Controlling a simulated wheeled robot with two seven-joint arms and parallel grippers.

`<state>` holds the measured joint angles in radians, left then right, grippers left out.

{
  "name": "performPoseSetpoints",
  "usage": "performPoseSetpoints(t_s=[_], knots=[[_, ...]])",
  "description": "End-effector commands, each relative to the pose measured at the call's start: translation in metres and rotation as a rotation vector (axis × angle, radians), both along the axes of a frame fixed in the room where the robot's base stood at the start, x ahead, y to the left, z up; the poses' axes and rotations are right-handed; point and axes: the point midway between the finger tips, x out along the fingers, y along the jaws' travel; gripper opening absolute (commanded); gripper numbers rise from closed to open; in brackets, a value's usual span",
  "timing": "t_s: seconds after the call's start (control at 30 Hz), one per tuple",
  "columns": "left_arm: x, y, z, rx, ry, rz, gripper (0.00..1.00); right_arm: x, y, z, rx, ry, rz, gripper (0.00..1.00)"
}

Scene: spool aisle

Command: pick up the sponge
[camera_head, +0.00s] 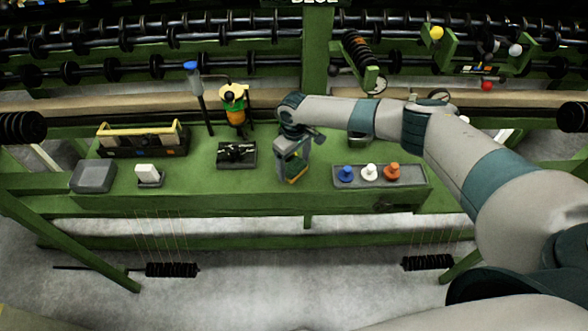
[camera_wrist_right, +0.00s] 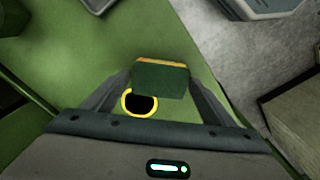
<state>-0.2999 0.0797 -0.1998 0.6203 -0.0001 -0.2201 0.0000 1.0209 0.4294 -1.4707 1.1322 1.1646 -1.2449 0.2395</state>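The sponge (camera_wrist_right: 160,79) is a dark green block with a yellow-orange edge. In the right wrist view it sits between the two fingers of my right gripper (camera_wrist_right: 160,88), and both fingers meet its sides. In the head view my right gripper (camera_head: 293,172) points down over the middle of the green bench (camera_head: 230,195), near its front edge, and only a yellow-orange strip of the sponge (camera_head: 298,179) shows there. I cannot tell whether the sponge is clear of the bench. My left gripper is not in view.
A yellow-rimmed black ring (camera_wrist_right: 140,102) shows beside the sponge. A grey tray (camera_head: 410,176) with blue, white and orange pieces lies right. A black case (camera_head: 237,154), a white block (camera_head: 148,173), a grey box (camera_head: 93,176) and a yellow-handled toolbox (camera_head: 140,148) stand left.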

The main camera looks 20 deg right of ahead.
Motion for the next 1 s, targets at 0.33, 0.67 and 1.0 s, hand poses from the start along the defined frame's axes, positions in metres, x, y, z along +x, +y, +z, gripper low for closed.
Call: performPoseSetpoints(t_s=[0.33,0.67,1.0], knots=[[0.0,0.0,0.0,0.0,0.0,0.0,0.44,0.0,0.0,0.0,0.0,0.0,0.0,0.41],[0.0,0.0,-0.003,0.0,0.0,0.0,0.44,0.0,0.0,0.005,0.0,0.0,0.0,0.41],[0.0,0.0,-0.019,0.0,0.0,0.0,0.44,-0.005,-0.003,0.043,0.001,0.0,0.001,0.41]])
